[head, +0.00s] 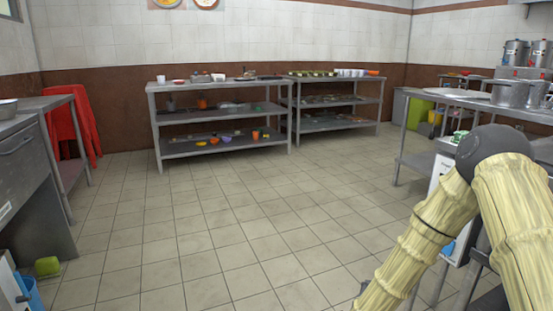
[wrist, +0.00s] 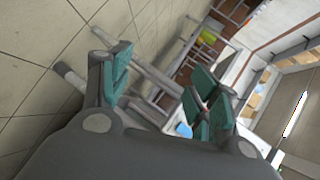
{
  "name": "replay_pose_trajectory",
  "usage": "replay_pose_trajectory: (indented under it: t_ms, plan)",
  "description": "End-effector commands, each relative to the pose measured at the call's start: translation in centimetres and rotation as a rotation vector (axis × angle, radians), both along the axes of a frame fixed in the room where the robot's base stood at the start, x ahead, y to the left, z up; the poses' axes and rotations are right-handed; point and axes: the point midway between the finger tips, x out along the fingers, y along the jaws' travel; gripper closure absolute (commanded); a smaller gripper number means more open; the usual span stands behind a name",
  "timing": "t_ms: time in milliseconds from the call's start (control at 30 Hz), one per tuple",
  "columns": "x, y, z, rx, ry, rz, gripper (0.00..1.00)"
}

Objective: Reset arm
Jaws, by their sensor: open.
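My gripper (wrist: 160,88) shows in the wrist view with its two teal-padded fingers spread wide apart. No held object shows between the fingers. Behind them the wrist view shows tiled floor and grey metal table legs or bars, tilted. In the head view my arm, in a pale yellow ribbed cover with a dark joint, rises at the right and bends down to the bottom edge. My gripper cannot be made out clearly there.
Metal shelves (head: 222,148) with bowls and cups stand at the back, beside a second rack (head: 340,124). Steel stockpots (head: 510,92) stand on a right-hand table. The middle tiled floor (head: 225,235) is clear.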

Motion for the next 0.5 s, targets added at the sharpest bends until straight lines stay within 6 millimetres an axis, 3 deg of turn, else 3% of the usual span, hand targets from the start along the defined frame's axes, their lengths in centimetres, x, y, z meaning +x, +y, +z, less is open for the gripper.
replay_pose_trajectory:
  t_ms: [200,367,500]
  plan:
    - [-8.7,4.0,-8.4,-0.180,0.413,0.388,0.39]
    - [-16.5,5.8,-12.9,-0.294,0.678,0.683,0.39]
    - [-24.1,6.8,-15.5,-0.376,0.883,0.950,0.39]
